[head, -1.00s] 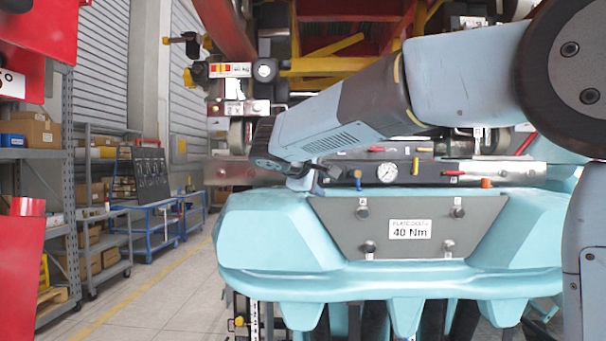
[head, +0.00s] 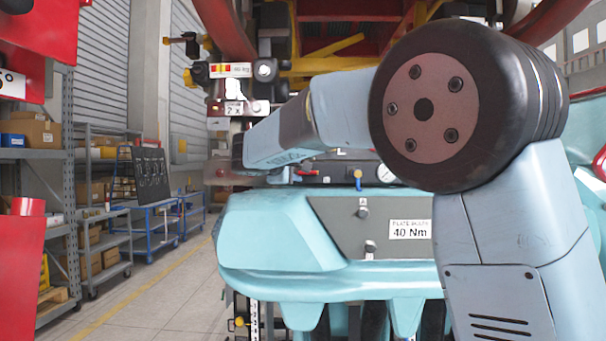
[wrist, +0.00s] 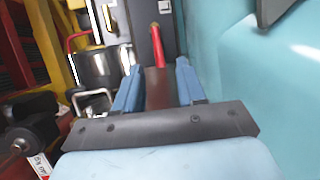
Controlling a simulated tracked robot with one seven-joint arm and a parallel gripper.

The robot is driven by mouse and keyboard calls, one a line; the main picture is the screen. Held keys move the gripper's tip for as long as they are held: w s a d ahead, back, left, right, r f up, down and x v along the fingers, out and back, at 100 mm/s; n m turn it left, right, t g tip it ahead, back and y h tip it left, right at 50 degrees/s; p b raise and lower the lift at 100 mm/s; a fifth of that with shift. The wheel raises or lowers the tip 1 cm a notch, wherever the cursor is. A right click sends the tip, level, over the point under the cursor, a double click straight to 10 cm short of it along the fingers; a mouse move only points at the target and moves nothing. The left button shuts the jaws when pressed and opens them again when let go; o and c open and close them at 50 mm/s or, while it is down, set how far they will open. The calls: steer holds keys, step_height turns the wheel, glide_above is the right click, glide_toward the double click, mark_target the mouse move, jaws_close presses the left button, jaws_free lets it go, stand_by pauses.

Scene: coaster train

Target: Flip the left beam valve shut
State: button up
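A red lever handle (wrist: 156,42) stands out ahead of my gripper (wrist: 158,68) in the wrist view, on a grey plate (wrist: 143,22). It lines up with the gap between the two blue fingers, which are apart. A dark brown strip fills part of that gap; I cannot tell whether it belongs to the lever or the gripper. A red handle (head: 306,172) shows just below my forearm there. I cannot tell if it is the same lever.
A blue-handled valve (head: 358,178) and a gauge (head: 386,173) sit on the beam's top, the gauge partly covered by my arm. A teal surface (wrist: 250,75) is close on the right in the wrist view. A dark cylinder (wrist: 100,68) is on the left.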

steer(key=shift+x, duration=2.5)
steer(key=shift+f, duration=0.1)
jaws_close()
